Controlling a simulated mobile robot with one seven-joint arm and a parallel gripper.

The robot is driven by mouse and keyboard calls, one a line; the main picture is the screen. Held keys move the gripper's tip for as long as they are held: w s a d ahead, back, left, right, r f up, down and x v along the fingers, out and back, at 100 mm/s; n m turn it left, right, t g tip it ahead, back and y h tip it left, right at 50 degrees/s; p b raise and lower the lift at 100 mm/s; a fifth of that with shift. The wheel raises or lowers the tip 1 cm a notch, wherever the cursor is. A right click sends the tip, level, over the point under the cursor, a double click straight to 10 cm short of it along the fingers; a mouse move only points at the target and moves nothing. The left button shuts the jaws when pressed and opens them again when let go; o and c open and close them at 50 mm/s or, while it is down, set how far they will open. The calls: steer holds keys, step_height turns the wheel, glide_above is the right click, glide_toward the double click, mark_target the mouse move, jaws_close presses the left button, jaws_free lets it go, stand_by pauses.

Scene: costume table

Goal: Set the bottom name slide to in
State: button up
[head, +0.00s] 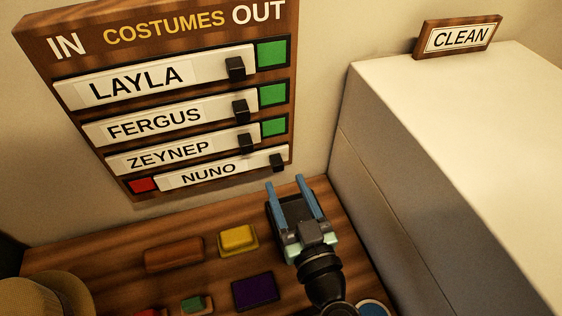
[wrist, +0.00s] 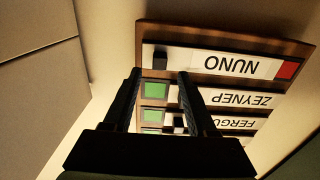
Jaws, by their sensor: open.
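The bottom name slide, NUNO (head: 210,173), sits toward the OUT side of the costumes board (head: 190,15), with a red square (head: 143,185) showing at its left. Its black knob (head: 277,162) is at the slide's right end. My gripper (head: 285,183) is open and empty, its blue fingers just below that knob in the head view. In the wrist view the board appears upside down; the NUNO slide (wrist: 225,62) and its knob (wrist: 160,58) show beyond my open fingers (wrist: 160,76). I cannot tell whether the fingers touch the knob.
The LAYLA (head: 140,82), FERGUS (head: 155,122) and ZEYNEP (head: 170,152) slides sit toward IN, with green squares at right. A large pale box (head: 450,120) with a CLEAN sign (head: 458,37) stands at right. A yellow block (head: 238,238) and other small items lie on the wooden table (head: 110,245).

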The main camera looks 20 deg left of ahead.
mark_target(279, 168)
steer(key=shift+p+x, duration=0.5)
steer(key=shift+x, duration=1.9)
jaws_close()
